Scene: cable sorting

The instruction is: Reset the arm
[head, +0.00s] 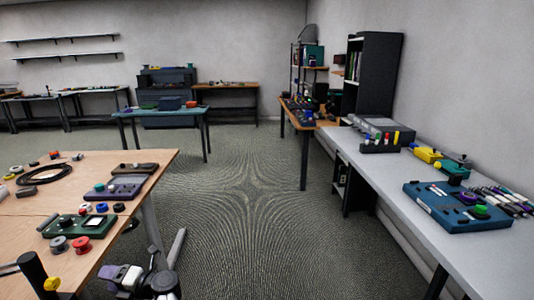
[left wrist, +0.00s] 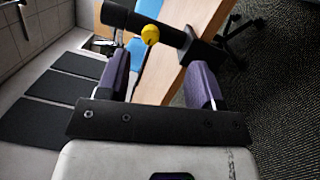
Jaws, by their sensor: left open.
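My left gripper (head: 122,277) is low in the head view, just off the right edge of the wooden table (head: 150,172). In the left wrist view the two purple-padded fingers of my left gripper (left wrist: 161,75) stand wide apart with nothing between them. Beyond the fingers is a dark bar with a yellow knob (left wrist: 150,34), near the wooden table edge (left wrist: 197,50). I cannot tell how far the bar is from the fingertips. My right gripper is in neither view.
A black coiled cable (head: 45,174), a green device (head: 82,224) and a red knob (head: 81,244) lie on the wooden table. A grey bench (head: 395,185) with a blue box (head: 455,207) runs along the right. The carpeted floor (head: 250,215) between them is clear.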

